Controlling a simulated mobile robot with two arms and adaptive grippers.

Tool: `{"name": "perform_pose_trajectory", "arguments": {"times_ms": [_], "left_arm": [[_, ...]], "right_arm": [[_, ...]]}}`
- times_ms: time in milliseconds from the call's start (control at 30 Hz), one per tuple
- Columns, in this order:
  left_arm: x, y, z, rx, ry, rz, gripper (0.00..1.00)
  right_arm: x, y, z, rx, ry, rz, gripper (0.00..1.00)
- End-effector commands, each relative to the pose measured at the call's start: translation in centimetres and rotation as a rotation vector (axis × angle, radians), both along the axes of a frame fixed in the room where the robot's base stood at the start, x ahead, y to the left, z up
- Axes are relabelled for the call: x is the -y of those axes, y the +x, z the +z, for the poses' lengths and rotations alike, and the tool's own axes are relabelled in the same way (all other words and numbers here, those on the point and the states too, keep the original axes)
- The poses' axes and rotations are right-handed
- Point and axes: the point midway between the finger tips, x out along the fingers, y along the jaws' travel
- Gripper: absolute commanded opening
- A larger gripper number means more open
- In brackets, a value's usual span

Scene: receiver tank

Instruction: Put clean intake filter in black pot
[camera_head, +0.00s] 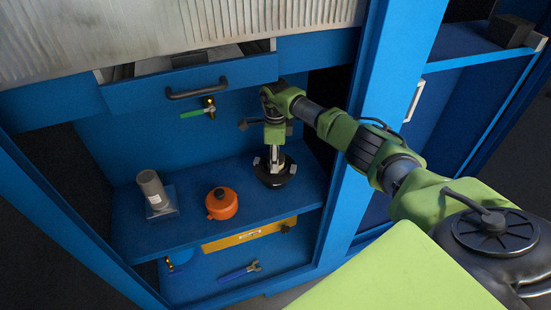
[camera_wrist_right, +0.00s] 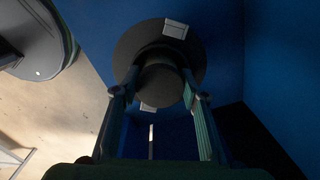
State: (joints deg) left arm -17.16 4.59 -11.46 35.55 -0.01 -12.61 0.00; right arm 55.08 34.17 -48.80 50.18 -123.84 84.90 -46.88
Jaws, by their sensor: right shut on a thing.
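The black pot (camera_head: 275,180) is a dark round vessel with light side tabs, at the right of the blue shelf. In the right wrist view the black pot (camera_wrist_right: 127,45) is a dark disc with pale tabs. My right gripper (camera_head: 273,160) points down at the pot and is shut on a dark cylinder (camera_wrist_right: 161,86), which looks like the intake filter. The cylinder sits between the fingers, over or in the pot; its lower end is hidden, so I cannot tell whether it touches the bottom. My left gripper is not in view.
An orange pot (camera_head: 221,204) stands mid-shelf. A grey cylinder (camera_head: 152,187) on a square base stands at the left. An open drawer (camera_head: 190,87) and a green-handled valve (camera_head: 197,112) are above. A blue wrench (camera_head: 239,272) lies below. A blue post (camera_head: 380,75) stands to the right.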

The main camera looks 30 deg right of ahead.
Motion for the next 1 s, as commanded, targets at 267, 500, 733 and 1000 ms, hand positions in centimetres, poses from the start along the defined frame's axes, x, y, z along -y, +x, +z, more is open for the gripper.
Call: {"name": "perform_pose_trajectory", "arguments": {"times_ms": [267, 500, 733, 1000], "left_arm": [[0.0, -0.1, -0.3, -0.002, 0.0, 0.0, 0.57], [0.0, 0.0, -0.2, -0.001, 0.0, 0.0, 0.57], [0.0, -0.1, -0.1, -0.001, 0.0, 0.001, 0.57], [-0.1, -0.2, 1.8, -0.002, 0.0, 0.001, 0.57]], "right_arm": [[-0.5, -0.9, -1.7, -0.022, 0.001, 0.006, 0.6], [-0.4, -0.8, -1.5, -0.022, 0.001, 0.006, 0.6], [-0.3, -0.9, -1.4, -0.023, 0.001, 0.005, 0.6], [-0.3, -0.9, 0.7, -0.023, -0.001, 0.005, 0.6]]}}
